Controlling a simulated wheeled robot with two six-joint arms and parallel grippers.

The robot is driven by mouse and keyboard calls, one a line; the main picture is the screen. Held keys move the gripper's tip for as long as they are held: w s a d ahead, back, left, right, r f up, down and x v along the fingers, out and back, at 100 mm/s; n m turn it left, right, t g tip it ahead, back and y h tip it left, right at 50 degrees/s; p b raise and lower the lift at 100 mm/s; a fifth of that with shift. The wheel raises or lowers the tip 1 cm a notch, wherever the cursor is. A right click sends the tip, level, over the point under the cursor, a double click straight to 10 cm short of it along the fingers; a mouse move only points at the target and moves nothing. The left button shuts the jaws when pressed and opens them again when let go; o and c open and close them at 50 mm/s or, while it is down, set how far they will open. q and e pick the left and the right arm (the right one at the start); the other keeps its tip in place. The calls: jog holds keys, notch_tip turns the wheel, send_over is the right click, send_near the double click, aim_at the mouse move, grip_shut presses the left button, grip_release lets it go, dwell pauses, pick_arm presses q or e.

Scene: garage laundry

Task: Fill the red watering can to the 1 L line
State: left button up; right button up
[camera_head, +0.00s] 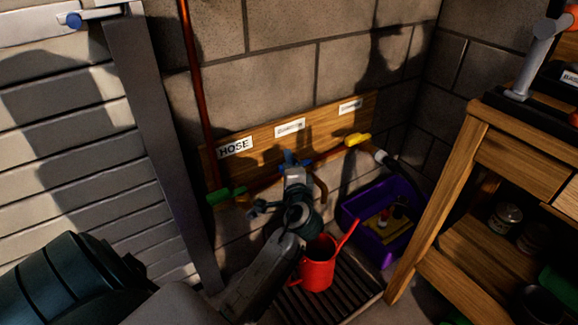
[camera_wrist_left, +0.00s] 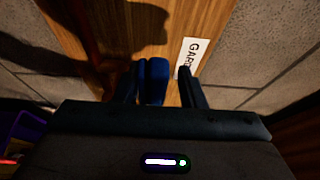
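The red watering can (camera_head: 318,268) stands upright on a dark slatted floor grate, its spout pointing up to the right; its water level and 1 L line cannot be made out. A pipe with green (camera_head: 226,195), blue (camera_head: 287,160) and yellow (camera_head: 357,139) handles runs along a wooden board above it. My left gripper (camera_head: 295,168) is at the blue handle. In the left wrist view the blue handle (camera_wrist_left: 154,82) sits between the two fingers (camera_wrist_left: 160,88), close to the left one, with a gap to the right one. My right gripper is not in view.
The board has labels, one reading HOSE (camera_head: 235,147); one starting "GAR" (camera_wrist_left: 189,58) shows in the wrist view. A purple crate (camera_head: 352,222) with items stands right of the can. A wooden workbench (camera_head: 450,180) stands at right, a slatted door (camera_head: 60,140) at left.

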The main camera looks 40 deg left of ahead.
pick_arm(q)
jog(key=shift+o, duration=0.2)
jog(key=shift+s+d+f, duration=0.15)
jog(key=shift+s+d, duration=0.2)
jog(key=shift+d, duration=0.05)
jog(key=p+v, duration=0.1)
jog(key=v, duration=0.8)
jog(key=shift+s+d+r+p, duration=0.2)
jog(key=shift+s+d+p, duration=0.05)
jog(key=shift+s+p, duration=0.05)
